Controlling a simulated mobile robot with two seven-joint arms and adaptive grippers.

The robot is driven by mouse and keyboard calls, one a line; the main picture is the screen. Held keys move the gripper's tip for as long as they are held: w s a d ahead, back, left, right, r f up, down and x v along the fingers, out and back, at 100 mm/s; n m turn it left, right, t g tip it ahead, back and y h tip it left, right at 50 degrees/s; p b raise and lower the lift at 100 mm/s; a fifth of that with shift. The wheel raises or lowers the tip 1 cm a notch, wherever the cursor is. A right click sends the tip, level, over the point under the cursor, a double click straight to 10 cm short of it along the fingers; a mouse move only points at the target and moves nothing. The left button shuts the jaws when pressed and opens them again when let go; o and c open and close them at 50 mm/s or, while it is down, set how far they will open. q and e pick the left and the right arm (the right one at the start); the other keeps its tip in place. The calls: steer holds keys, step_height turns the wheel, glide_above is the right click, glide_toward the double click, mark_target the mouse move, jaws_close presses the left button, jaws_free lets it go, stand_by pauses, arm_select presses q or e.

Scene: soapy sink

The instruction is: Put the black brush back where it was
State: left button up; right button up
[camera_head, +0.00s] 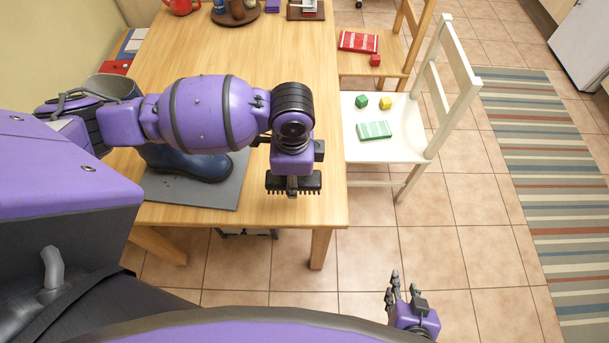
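The black brush (309,182), with short bristles pointing down, shows under my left gripper (292,187) near the table's right front part. The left gripper points down and appears shut on the brush; its fingers are mostly hidden by its own body. My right gripper (401,286) is low at the bottom right, over the floor, away from the table. Its fingers look apart, with nothing between them.
A wooden chair (351,64) holds a red book (358,42) and a red block (375,60). The table's middle is clear.

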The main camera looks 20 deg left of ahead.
arm_select(q)
steer(key=w+f, duration=0.4)
steer(key=w+f+b, duration=0.1)
steer(key=f, duration=0.1)
steer(key=shift+w+d+f, duration=0.1)
steer(key=shift+w+d, duration=0.3)
steer(key=shift+w+f, duration=0.2)
steer(key=shift+f, duration=0.15)
step_height(320, 180, down, 3)
steer(key=shift+r, duration=0.15)
steer(key=o, duration=1)
step_height(320, 180, up, 12)
steer(key=shift+d+p, duration=0.2)
steer(key=shift+p, duration=0.2)
steer(key=shift+s, duration=0.1)
